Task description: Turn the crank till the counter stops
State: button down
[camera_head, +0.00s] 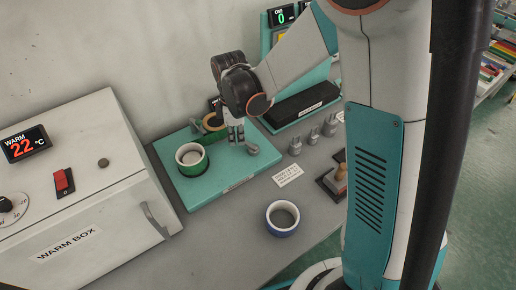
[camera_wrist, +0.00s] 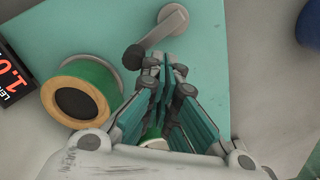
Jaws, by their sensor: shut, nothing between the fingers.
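A teal base plate (camera_head: 225,187) carries a winding device with a grey crank (camera_wrist: 160,28) that has a dark round knob (camera_wrist: 133,57). A roll with a tan rim and green outside (camera_wrist: 83,95) sits beside the crank. A counter (camera_wrist: 12,72) with red digits, partly cut off, reads about 1.0 at the left edge of the wrist view. A green roll with a white rim (camera_head: 191,158) stands at the plate's left. My gripper (camera_head: 236,142) is shut and empty above the plate, its fingertips (camera_wrist: 165,66) close to the knob. Whether they touch it is unclear.
A white warm box (camera_head: 120,190) reading 22 °C stands left of the plate. A blue roll (camera_head: 283,231) lies in front on the grey table. Several small grey weights (camera_head: 295,146), a label card (camera_head: 288,176) and a wooden-handled tool (camera_head: 340,174) lie to the right.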

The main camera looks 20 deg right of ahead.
notch_tip(320, 180, up, 9)
jog(key=p, duration=0.5)
jog(key=shift+p, duration=0.35)
jog(key=shift+r, duration=0.1)
jog(key=shift+s+r, duration=0.1)
dwell(0.4)
jog(key=s+d+r+m+t+b, duration=0.3)
jog(key=s+d+r+m, duration=0.1)
jog(key=s+m, duration=0.3)
jog(key=s+d+r+m+t+b, duration=0.3)
jog(key=s+d+m, duration=0.3)
jog(key=s+m, duration=0.2)
jog(key=s+r+t, duration=0.1)
jog(key=s, duration=0.1)
jog(key=shift+s+m, duration=0.3)
jog(key=shift+s, duration=0.05)
jog(key=shift+w+a+r, duration=0.1)
dwell(1.4)
